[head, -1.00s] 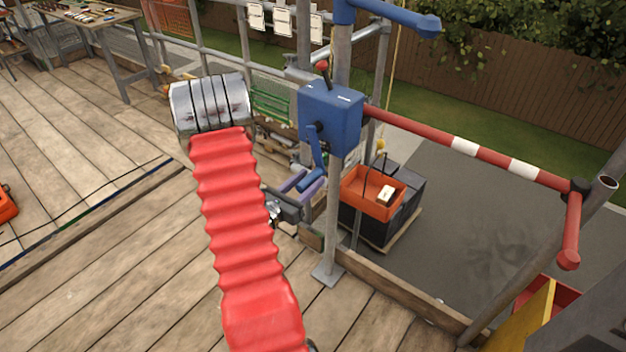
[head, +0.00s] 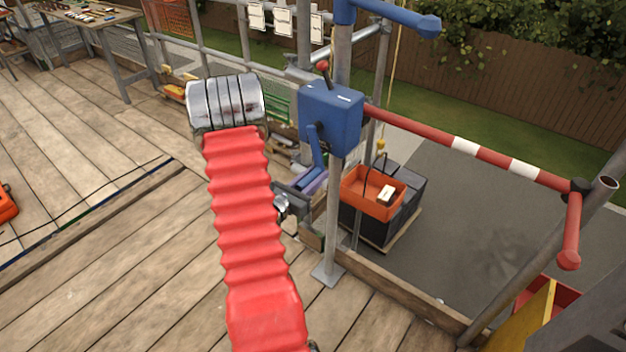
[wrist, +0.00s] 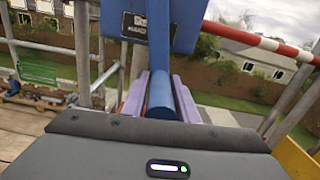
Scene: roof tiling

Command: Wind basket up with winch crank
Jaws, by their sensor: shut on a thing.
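The blue winch box (head: 331,117) is fixed to an upright scaffold pole, with its blue crank arm (head: 316,147) hanging down. My gripper (head: 308,181) is shut on the crank's blue handle, its purple finger pads on either side. In the wrist view the handle (wrist: 160,92) lies between the two pads of my gripper (wrist: 160,104). The orange basket (head: 364,207) is below, beyond the platform edge, at the dark crates, with a pale block inside. A yellow hook (head: 381,145) on a rope is above the basket; whether it holds the basket cannot be told.
A red-and-white rail (head: 465,147) runs right from the winch pole. A wooden toe board (head: 400,290) edges the platform. A workbench (head: 90,20) stands at the far left. The plank floor at left is mostly clear.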

